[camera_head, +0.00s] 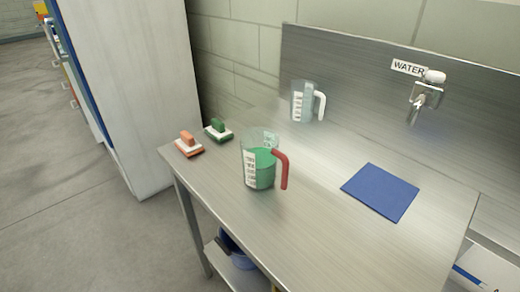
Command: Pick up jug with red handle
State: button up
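The jug with the red handle (260,167) stands upright on the metal table, left of its middle. It is clear, with a white scale label and green liquid inside. Its red handle (283,168) points to the right. My gripper is not in view.
A second clear jug with a white handle (304,102) stands behind, near the backsplash. An orange brush (188,144) and a green brush (218,130) lie to the left. A blue mat (380,191) lies right, below the tap (424,98). The metal table's (310,235) front is clear.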

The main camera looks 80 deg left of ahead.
aim_at(260, 154)
jog(key=u, duration=2.4)
jog(key=z, duration=2.5)
jog(key=u, duration=2.5)
jog(key=j+z, duration=0.1)
jog(key=j, duration=0.2)
jog(key=i+j, duration=0.1)
jog(key=j, duration=0.2)
jog(key=z, duration=0.05)
